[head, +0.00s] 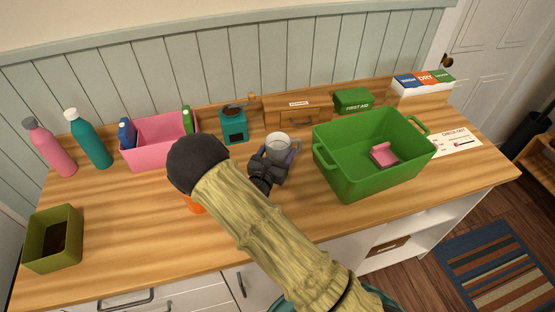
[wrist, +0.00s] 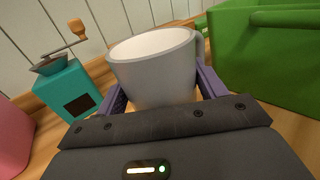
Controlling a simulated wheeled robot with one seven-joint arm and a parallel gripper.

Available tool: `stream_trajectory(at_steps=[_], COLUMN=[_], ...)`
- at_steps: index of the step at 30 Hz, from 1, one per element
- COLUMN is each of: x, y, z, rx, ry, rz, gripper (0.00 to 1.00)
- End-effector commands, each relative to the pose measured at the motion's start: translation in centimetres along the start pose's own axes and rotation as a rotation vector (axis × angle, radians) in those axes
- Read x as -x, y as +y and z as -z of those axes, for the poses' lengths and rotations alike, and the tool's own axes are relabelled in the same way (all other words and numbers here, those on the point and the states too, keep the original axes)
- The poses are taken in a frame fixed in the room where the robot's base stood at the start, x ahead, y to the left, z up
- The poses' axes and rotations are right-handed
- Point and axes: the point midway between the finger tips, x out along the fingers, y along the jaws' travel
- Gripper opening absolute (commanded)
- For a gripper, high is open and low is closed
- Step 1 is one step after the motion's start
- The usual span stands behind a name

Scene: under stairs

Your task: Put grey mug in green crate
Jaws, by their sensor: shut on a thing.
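The grey mug (head: 281,146) is light grey with a white inside and stands upright between my fingers, left of the crate. My gripper (head: 275,158) is shut on it. In the wrist view the mug (wrist: 155,68) fills the space between the two purple fingers (wrist: 162,92), with its handle to the right. I cannot tell whether its base touches the counter. The green crate (head: 345,177) stands open on the counter just right of the mug, with a pink item (head: 384,154) inside. The crate's wall (wrist: 262,62) shows at the right in the wrist view.
A teal grinder (head: 233,128) stands behind and left of the mug. A pink bin (head: 155,150), two bottles and an olive box (head: 54,240) are further left. A wooden box (head: 297,109) and a green first aid box (head: 353,100) stand behind. An orange thing is partly hidden under my arm.

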Motion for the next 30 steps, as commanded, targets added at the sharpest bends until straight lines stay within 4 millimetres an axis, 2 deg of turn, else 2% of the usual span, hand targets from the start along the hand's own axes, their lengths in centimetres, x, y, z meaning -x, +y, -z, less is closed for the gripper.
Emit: stream_trajectory(at_steps=[8,18,29,30], x=[0.1,0.1,-0.1,-0.1], y=[0.2,0.2,-0.1,-0.1], z=[0.2,4.0,4.4,4.5], rx=[0.000,0.000,0.000,0.000], ry=[-0.001,-0.001,-0.001,0.000], rz=[-0.004,-0.004,0.001,0.001], gripper=[0.16,0.16,0.16,0.72])
